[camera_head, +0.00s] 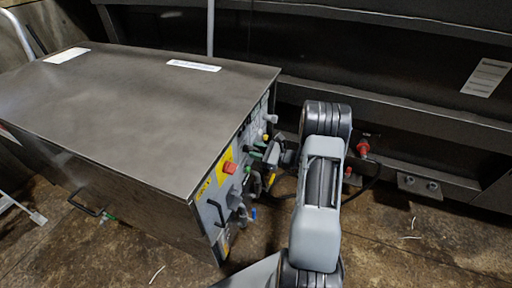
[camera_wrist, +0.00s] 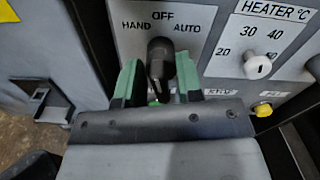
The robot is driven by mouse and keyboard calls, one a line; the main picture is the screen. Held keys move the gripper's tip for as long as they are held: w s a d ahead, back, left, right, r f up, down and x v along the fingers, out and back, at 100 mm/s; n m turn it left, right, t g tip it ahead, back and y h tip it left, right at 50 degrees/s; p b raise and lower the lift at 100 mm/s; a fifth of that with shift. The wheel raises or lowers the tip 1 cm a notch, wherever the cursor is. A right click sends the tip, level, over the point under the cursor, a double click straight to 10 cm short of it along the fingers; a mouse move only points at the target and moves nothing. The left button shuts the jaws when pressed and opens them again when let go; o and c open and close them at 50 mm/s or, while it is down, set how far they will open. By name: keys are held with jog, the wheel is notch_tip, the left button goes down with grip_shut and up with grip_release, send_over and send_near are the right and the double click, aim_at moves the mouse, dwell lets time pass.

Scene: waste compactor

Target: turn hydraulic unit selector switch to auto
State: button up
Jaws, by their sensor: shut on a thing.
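The hydraulic unit (camera_head: 150,95) is a large grey metal cabinet with its control panel on the right end in the head view. In the wrist view, the black selector switch (camera_wrist: 160,52) sits under the label OFF, with HAND on its left and AUTO on its right. Its knob stands roughly upright, towards OFF. My gripper (camera_wrist: 157,75) has its green-padded fingers on either side of the knob and is shut on it. The lower part of the knob is partly hidden by my gripper. In the head view my gripper (camera_head: 266,152) is at the panel, and the switch is hard to make out.
A white heater dial (camera_wrist: 257,67) is to the right of the switch, with a yellow button (camera_wrist: 263,109) below it. A red emergency button (camera_head: 229,167) is on the cabinet panel. A dark metal wall (camera_head: 400,60) stands behind, and a cable loops beside my arm.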

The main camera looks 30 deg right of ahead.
jog(key=m+p, duration=0.4)
jog(key=m, duration=0.2)
jog(key=shift+d+r+p, duration=0.1)
jog(key=shift+p, duration=0.2)
jog(key=m+p, duration=0.1)
jog(key=m, duration=0.1)
jog(key=m+p, duration=0.1)
jog(key=m, duration=0.2)
jog(key=shift+w+f+p, duration=0.1)
jog(key=shift+f+p, duration=0.1)
jog(key=shift+p, duration=0.15)
jog(key=shift+m, duration=0.5)
jog(key=o, duration=0.6)
jog(key=shift+c, duration=0.2)
jog(key=shift+d, duration=0.1)
jog(key=shift+s+d, duration=0.2)
jog(key=v, duration=1.3)
jog(key=shift+s, duration=0.15)
